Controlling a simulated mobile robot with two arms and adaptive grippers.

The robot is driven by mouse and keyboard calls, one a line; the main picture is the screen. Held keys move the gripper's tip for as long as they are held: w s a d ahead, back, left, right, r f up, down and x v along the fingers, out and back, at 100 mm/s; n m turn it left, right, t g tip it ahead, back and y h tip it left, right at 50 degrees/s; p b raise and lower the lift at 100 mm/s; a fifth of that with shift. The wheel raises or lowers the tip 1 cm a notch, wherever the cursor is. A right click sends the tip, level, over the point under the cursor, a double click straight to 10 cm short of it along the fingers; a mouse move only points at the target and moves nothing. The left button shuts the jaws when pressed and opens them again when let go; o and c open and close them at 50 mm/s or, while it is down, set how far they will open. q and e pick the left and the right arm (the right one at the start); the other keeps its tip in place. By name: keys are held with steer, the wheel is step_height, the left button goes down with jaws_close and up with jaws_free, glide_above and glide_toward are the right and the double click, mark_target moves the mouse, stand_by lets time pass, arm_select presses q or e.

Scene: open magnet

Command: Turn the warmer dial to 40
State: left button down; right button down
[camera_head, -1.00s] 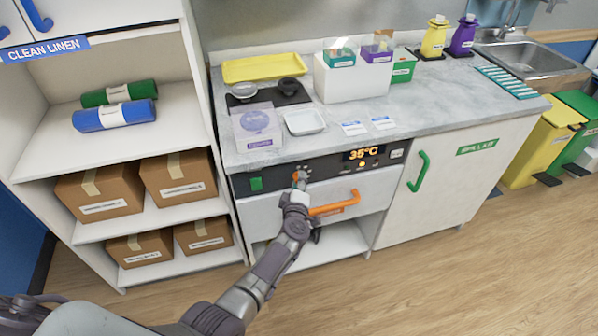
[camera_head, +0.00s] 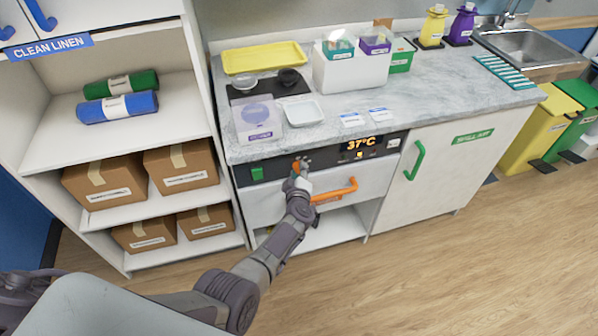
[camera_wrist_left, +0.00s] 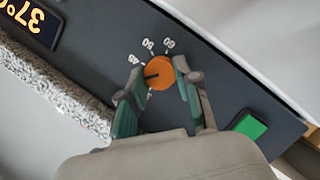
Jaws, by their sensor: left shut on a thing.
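The orange warmer dial (camera_wrist_left: 159,74) sits on the dark control panel (camera_wrist_left: 205,70), with white numbers around part of it. In the head view the dial (camera_head: 296,166) is mostly covered by my left gripper (camera_head: 299,172). In the left wrist view my left gripper (camera_wrist_left: 158,88) has its green-padded fingers on both sides of the dial, shut on it. A dark pointer mark shows on the dial's left side. The display (camera_head: 358,147) reads 37°C; it also shows, turned over, in the left wrist view (camera_wrist_left: 24,17). My right gripper is not in view.
An orange drawer handle (camera_head: 335,190) sticks out just below and right of the dial. A green switch (camera_head: 257,173) is on the panel's left. The marble counter (camera_head: 430,100) above holds trays and boxes. Open shelves (camera_head: 85,225) stand at the left.

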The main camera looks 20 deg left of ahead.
arm_select(q)
steer(key=c, duration=0.8)
jaws_free()
